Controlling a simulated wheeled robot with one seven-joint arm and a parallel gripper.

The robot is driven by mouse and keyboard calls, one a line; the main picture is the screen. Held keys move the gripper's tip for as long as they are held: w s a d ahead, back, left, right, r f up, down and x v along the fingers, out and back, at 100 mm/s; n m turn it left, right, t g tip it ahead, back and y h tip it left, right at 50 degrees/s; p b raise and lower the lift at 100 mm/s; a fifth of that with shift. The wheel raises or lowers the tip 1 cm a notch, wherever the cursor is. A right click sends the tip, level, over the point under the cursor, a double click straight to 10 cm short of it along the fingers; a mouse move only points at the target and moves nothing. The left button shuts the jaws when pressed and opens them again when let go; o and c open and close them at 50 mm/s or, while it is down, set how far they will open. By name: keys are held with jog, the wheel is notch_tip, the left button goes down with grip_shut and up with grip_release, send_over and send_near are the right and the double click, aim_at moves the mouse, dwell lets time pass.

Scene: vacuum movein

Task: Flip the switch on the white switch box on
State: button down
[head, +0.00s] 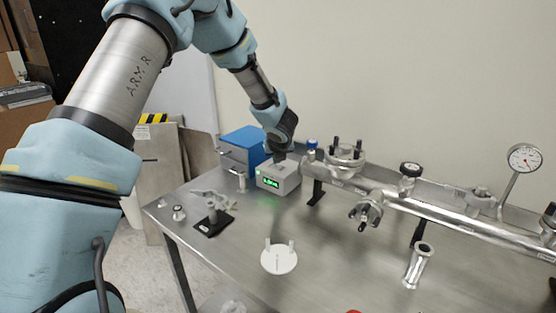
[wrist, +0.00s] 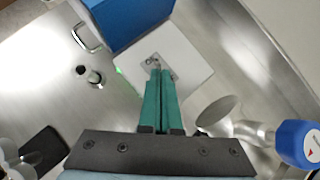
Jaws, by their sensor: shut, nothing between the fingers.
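The white switch box (head: 277,179) stands on the metal table, with a green lit display on its front. In the wrist view, the top of the white box (wrist: 190,57) shows a small metal switch (wrist: 154,61) on a grey plate. My gripper (wrist: 158,72) has green fingers, shut together and empty. Its fingertips are at or just above the switch; I cannot tell whether they touch it. In the head view, my gripper (head: 279,154) points down over the box top and hides the switch.
A blue box (head: 243,148) stands directly beside the white box. Metal vacuum pipes (head: 420,212) with a gauge (head: 524,157) run to the right. A blue-capped knob (wrist: 297,143) is close by. A round white plate (head: 279,260) lies in front, with bare table around it.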

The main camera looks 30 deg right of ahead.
jog(key=shift+w, duration=0.1)
jog(key=shift+r+p, duration=0.5)
jog(key=shift+r, duration=0.3)
jog(key=shift+r, duration=0.1)
